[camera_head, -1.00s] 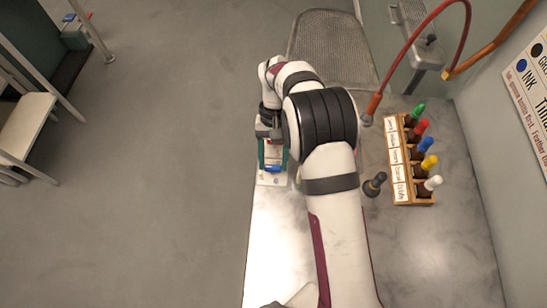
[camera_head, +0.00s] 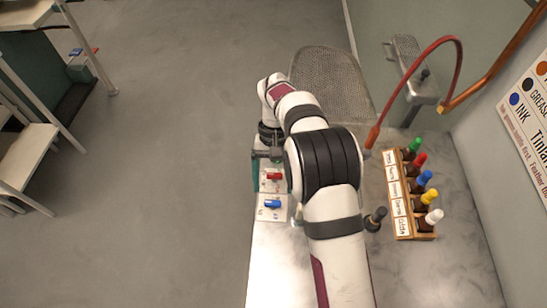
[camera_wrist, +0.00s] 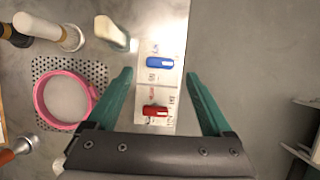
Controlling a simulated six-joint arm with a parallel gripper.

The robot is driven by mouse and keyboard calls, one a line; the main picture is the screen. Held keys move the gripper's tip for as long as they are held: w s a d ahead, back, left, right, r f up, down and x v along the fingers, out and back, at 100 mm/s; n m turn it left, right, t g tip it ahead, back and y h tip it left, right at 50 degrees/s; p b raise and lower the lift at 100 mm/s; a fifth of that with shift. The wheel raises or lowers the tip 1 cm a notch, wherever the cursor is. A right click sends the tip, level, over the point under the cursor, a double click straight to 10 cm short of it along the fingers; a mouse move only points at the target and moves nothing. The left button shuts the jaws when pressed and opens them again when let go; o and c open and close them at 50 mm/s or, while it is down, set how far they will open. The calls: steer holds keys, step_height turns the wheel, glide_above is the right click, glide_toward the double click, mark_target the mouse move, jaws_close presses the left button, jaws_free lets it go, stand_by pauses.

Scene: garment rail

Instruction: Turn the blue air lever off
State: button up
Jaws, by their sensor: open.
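The blue lever (camera_head: 272,204) sits on a white plate at the bench's left edge. In the wrist view the blue lever (camera_wrist: 160,62) lies crosswise on its plate, with small print around it that I cannot read. The red lever (camera_wrist: 155,110) is on the adjoining plate; it shows in the head view (camera_head: 274,176) just beyond the blue one. My gripper (camera_wrist: 159,74) is open and empty, its green fingers on either side of the plates. In the head view my gripper (camera_head: 268,155) is partly hidden by my arm. No contact with the blue lever shows.
A wooden rack (camera_head: 408,195) of bottles with coloured caps stands at right, a dark-capped bottle (camera_head: 376,219) beside it. A red hose (camera_head: 455,65) arches above the bench. A pink-rimmed round dish (camera_wrist: 65,100) lies left of my fingers. Open floor lies left of the bench.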

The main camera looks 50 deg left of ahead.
steer(key=v, duration=1.1)
steer(key=shift+r, duration=0.25)
steer(key=w+d+r+m+y, duration=0.2)
steer(key=d+r+m, duration=0.3)
steer(key=d, duration=0.7)
steer(key=w+d+r+m+y, duration=0.1)
steer(key=w+d+r+m, duration=0.1)
steer(key=d+r, duration=0.8)
steer(key=s+d+f+m+t+y, duration=0.1)
steer(key=s+d+f+m, duration=0.3)
steer(key=s+d, duration=0.3)
steer(key=s+d+f+m+t+y, duration=0.1)
steer(key=s+d+f+m+t, duration=0.1)
steer(key=s+d+f, duration=0.4)
steer(key=s+d+m, duration=0.1)
steer(key=d, duration=0.2)
steer(key=shift+s+m, duration=0.4)
